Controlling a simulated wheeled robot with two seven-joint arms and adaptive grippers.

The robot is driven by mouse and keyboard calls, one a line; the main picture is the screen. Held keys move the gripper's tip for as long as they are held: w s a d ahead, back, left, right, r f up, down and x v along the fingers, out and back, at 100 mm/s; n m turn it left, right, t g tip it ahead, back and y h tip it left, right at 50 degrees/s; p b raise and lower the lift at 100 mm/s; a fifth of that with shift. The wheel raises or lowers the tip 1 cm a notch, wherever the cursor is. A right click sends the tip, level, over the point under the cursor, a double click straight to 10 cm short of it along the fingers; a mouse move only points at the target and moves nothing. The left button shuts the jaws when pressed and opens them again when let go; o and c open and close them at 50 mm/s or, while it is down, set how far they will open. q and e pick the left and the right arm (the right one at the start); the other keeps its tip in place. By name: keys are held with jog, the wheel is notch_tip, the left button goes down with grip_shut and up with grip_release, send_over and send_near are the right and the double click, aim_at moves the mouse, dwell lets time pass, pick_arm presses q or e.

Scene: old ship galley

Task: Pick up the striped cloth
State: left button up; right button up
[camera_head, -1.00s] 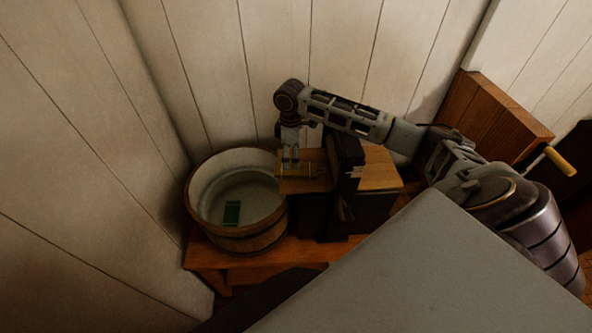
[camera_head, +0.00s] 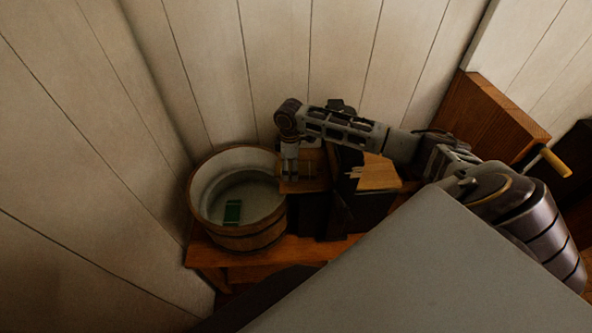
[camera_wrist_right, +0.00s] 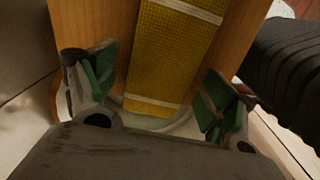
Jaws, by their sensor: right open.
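The striped cloth (camera_wrist_right: 172,55) is mustard yellow with pale cross stripes. In the right wrist view it lies along a wooden surface, running from the top edge down between my fingers. In the head view the wooden surface (camera_head: 312,180) is right of the tub, and the cloth is mostly hidden there. My right gripper (camera_head: 290,174) points down over this surface. In the wrist view the green-padded fingers of my right gripper (camera_wrist_right: 160,88) are spread wide, one on each side of the cloth, with nothing held. Contact cannot be told. My left gripper does not show.
A round wooden tub (camera_head: 248,240) stands left of the gripper, with a green block (camera_head: 232,211) inside. A dark box-like stand (camera_head: 350,205) is close on the right. All rest on a wooden bench (camera_head: 215,257) against plank walls. A crank with a yellow handle (camera_head: 556,161) is far right.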

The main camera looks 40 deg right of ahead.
jog(key=c, duration=1.2)
jog(key=shift+r, duration=0.15)
jog(key=shift+r+b, duration=0.85)
jog(key=shift+r, duration=4.05)
jog(key=shift+f, duration=0.2)
jog(key=shift+n, duration=0.7)
jog(key=shift+s+d+f+p, duration=0.2)
jog(key=shift+s+f+p, duration=0.1)
jog(key=shift+f, duration=0.8)
jog(key=shift+s+d+f+p, duration=0.15)
jog(key=shift+f+p, duration=0.1)
jog(key=shift+f, duration=0.9)
jog(key=shift+s+d+f+p, duration=0.2)
jog(key=shift+s+f+p, duration=0.1)
jog(key=shift+f, duration=0.8)
